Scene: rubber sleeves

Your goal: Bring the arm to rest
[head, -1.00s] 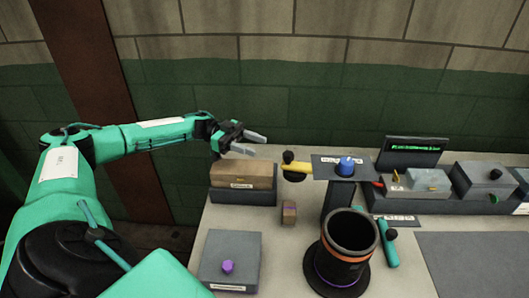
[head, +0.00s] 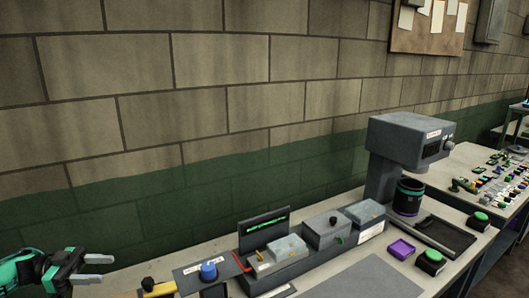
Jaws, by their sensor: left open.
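My left gripper (head: 97,268) shows at the lower left corner of the head view, with its grey fingers apart and nothing between them. It is in the air to the left of a yellow bar with a black knob (head: 158,288). Most of my left arm is cut off by the picture's edge. My right gripper is not in view.
A stand with a blue knob (head: 208,270) is right of the gripper. Beyond it are a small display (head: 264,228), grey boxes (head: 327,228) and a grey press-like machine (head: 410,135) holding a dark cup (head: 407,197). A brick wall stands behind the table.

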